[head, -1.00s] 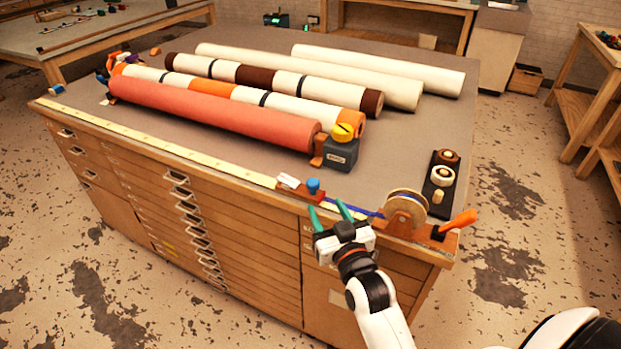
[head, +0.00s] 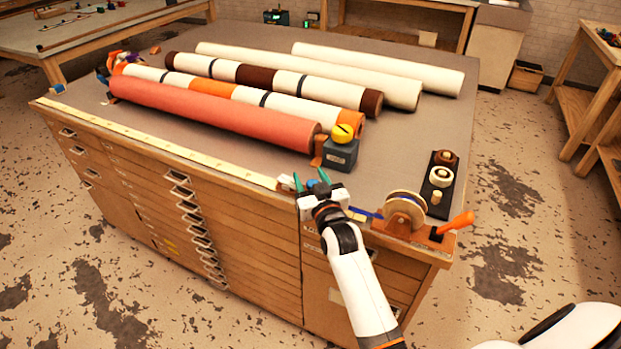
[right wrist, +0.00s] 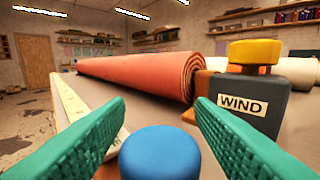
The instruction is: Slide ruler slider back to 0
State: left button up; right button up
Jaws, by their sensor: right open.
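The pale yellow ruler (head: 160,144) runs along the front edge of the cabinet top; part of it shows in the right wrist view (right wrist: 70,112). The slider (head: 286,183) sits at the ruler's right end, mostly hidden by my right gripper in the head view. Its blue knob (right wrist: 160,154) shows large and low in the right wrist view, between the green fingers. My right gripper (head: 310,178) is open around the knob, with a finger on each side and gaps visible. Ruler markings are too small to read. My left gripper is not in view.
A grey WIND box (head: 340,154) with a yellow knob stands behind the slider, beside a red roll (head: 215,108). More rolls lie behind. A spool with an orange crank (head: 405,208) is to the right. The front edge left of the slider looks clear.

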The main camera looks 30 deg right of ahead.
jog(key=shift+c, duration=0.2)
grip_shut()
jog(key=shift+s+d+p, duration=0.25)
jog(key=shift+s+p, duration=0.05)
jog(key=shift+s, duration=0.05)
jog(key=s+d+p, duration=0.1)
jog(key=s+d, duration=0.1)
jog(key=s, duration=0.1)
jog(key=shift+d, duration=0.2)
jog(key=shift+o, duration=0.2)
grip_release()
jog(key=shift+w+a, duration=0.1)
